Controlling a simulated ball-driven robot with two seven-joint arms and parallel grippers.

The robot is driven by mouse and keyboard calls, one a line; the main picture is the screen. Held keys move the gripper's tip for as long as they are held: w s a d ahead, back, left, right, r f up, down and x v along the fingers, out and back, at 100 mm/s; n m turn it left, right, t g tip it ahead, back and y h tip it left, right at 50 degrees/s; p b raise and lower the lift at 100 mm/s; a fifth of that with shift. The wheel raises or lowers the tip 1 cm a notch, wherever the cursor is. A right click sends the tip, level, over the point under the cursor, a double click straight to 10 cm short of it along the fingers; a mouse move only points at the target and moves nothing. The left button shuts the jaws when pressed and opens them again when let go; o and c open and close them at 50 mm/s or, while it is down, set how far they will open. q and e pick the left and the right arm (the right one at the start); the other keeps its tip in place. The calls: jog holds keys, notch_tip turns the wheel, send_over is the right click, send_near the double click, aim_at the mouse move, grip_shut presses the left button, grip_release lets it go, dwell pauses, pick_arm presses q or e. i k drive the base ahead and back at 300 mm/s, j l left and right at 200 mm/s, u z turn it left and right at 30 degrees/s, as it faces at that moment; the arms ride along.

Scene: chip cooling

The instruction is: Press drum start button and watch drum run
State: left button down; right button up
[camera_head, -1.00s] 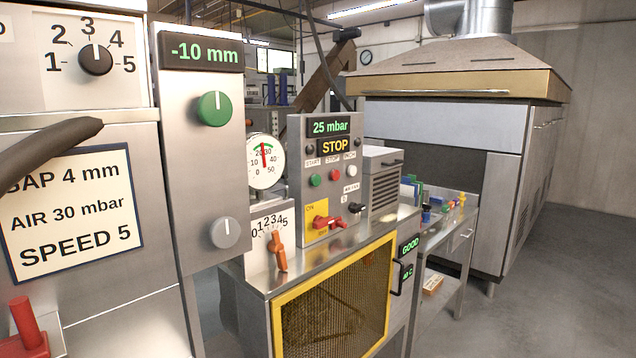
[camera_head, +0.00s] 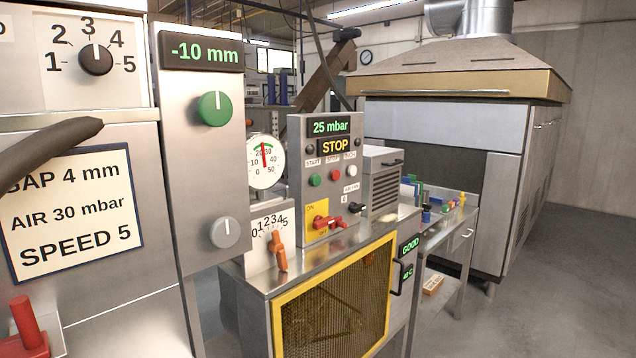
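The drum control panel (camera_head: 295,190) stands upright on the steel machine in the middle. Its green START button (camera_head: 315,180) sits at the left of a row, with a red STOP button (camera_head: 334,175) and a white button (camera_head: 351,171) to its right. Above them the display (camera_head: 335,146) reads STOP and the upper display (camera_head: 330,127) reads 25 mbar. The drum is behind the yellow-framed mesh guard (camera_head: 335,303); its interior is dark and I cannot make out motion.
A steel cabinet (camera_head: 205,155) with green and grey knobs fills the left, its display reading -10 mm. A red lever switch (camera_head: 328,222) and an orange lever (camera_head: 278,252) stick out near the drum panel. Clear floor (camera_head: 560,290) lies at the right.

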aim_at(315, 180)
jog(key=i+l+u, duration=0.4)
jog(key=i+l, duration=0.2)
jog(key=i+l+u, duration=0.45)
jog(key=l, duration=0.4)
jog(key=i+l+u, duration=0.2)
jog(key=l, duration=0.3)
jog(key=i+j, duration=0.05)
jog(key=i, duration=0.05)
